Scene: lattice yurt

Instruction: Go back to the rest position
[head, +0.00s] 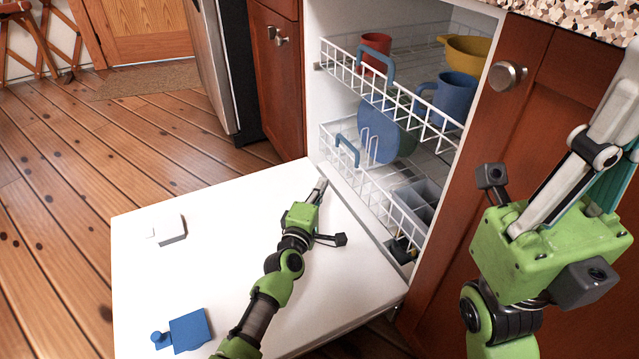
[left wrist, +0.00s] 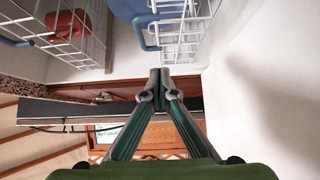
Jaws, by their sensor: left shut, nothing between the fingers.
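My left gripper (head: 321,184) is over the upper right part of the open white dishwasher door (head: 230,260), close to the front of the lower rack (head: 345,165). It also shows in the left wrist view (left wrist: 160,78), with its two fingers together and nothing between them. My right gripper (head: 600,140) is raised at the right, in front of the wooden cabinet. Its fingers point up and to the right, and their tips run toward the picture edge, so I cannot see whether they are apart.
The upper rack (head: 345,62) holds a red mug (head: 376,52), a yellow bowl (head: 466,55) and a blue mug (head: 450,98). The lower rack holds a blue plate (head: 378,138) and a grey basket (head: 415,200). Wooden floor (head: 60,220) is clear at left.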

